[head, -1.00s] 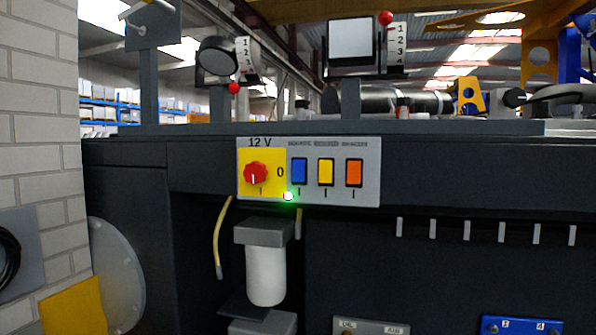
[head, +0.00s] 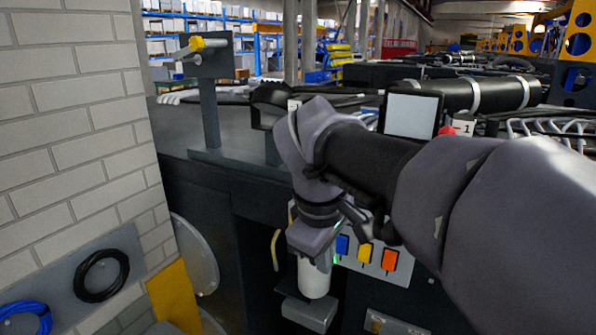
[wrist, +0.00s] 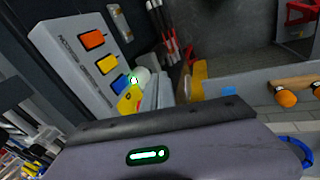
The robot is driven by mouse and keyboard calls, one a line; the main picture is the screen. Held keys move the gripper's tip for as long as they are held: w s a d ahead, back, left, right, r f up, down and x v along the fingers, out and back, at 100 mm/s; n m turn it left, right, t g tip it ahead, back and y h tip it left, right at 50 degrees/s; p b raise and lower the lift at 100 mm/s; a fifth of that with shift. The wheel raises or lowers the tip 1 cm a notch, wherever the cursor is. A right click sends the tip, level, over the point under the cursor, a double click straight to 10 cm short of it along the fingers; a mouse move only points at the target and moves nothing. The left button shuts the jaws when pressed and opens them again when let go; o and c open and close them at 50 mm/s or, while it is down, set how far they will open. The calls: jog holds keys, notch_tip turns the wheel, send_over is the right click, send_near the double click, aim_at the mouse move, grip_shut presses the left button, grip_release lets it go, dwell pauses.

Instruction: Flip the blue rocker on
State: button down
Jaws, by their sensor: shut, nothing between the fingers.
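The blue rocker (head: 342,244) is the leftmost of the coloured rockers on the light grey control panel (head: 401,272). It shows just right of my gripper (head: 316,240), which hangs in front of the panel's left part. My gripper is shut and empty; its fingertips are not clearly seen. In the wrist view the panel is tilted at upper left, and the blue rocker (wrist: 122,84) lies beyond the gripper's grey body (wrist: 200,150). I cannot tell which way the rocker is tipped. A green lamp (wrist: 134,80) glows beside it.
The yellow rocker (head: 364,254) and orange rocker (head: 390,259) sit close to the blue one. The yellow plate of the red rotary switch (wrist: 131,100) is partly covered. A white filter bowl (head: 313,281) is below my gripper. A brick wall (head: 80,130) stands at left.

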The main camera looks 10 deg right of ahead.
aim_at(341, 246)
jog(key=shift+n+h, duration=0.3)
jog(key=shift+n, duration=0.5)
jog(key=w+r, duration=0.1)
jog(key=r+p, duration=0.1)
jog(key=r, duration=0.1)
jog(key=w+r+p, duration=0.1)
jog(key=shift+w+r, duration=0.3)
jog(key=w+d+f+p, duration=0.1)
jog(key=w+d+f, duration=0.3)
jog(key=f, duration=0.6)
jog(key=shift+w+d, duration=0.15)
jog(key=shift+w, duration=0.75)
